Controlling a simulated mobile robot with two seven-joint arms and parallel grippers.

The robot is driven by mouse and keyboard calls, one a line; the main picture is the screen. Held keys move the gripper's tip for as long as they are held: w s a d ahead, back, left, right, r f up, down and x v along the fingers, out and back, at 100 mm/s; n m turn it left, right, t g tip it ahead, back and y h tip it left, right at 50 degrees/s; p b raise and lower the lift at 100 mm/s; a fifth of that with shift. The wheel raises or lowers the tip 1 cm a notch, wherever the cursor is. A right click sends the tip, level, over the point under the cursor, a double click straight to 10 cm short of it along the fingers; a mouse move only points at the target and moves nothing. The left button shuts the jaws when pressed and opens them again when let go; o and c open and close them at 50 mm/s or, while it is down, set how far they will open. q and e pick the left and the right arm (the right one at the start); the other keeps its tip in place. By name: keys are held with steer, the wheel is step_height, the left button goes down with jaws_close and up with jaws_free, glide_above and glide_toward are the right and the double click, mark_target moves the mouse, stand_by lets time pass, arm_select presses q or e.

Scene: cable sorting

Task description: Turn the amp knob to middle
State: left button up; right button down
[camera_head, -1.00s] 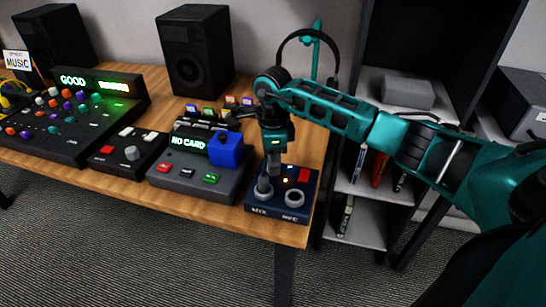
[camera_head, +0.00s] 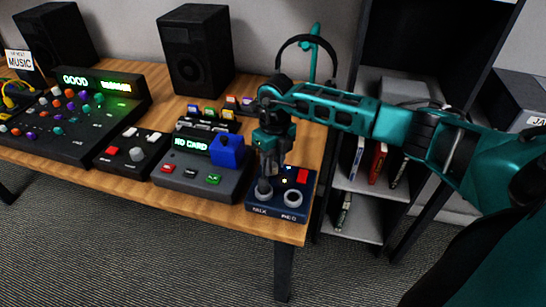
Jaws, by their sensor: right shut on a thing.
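No label reading "amp" is legible. My left gripper is not in view.
Left of the box stands a grey device (camera_head: 190,180) with a NO CARD display and a blue block (camera_head: 227,150). A small black box with a grey knob (camera_head: 136,153), a mixer (camera_head: 50,145) and speakers stand further left. A shelf (camera_head: 365,210) stands at right.

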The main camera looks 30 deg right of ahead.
mark_target(275, 165)
steer(key=shift+r+m+p, duration=0.1)
steer(key=shift+m+p, duration=0.35)
steer(key=shift+m, duration=0.65)
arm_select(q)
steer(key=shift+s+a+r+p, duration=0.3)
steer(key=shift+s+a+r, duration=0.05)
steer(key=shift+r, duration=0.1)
arm_select(e)
steer(key=shift+m, duration=0.8)
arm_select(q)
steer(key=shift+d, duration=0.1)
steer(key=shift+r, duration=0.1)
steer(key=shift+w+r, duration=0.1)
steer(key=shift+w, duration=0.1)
arm_select(e)
steer(key=c, duration=0.8)
jaws_free()
arm_select(q)
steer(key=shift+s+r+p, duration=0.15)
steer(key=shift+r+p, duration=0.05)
steer(key=shift+p, duration=0.15)
arm_select(e)
steer(key=r, duration=1.2)
steer(key=shift+s+d+r, duration=0.1)
steer(key=shift+d+r, duration=0.15)
steer(key=shift+r, duration=0.15)
steer(key=shift+f, duration=0.1)
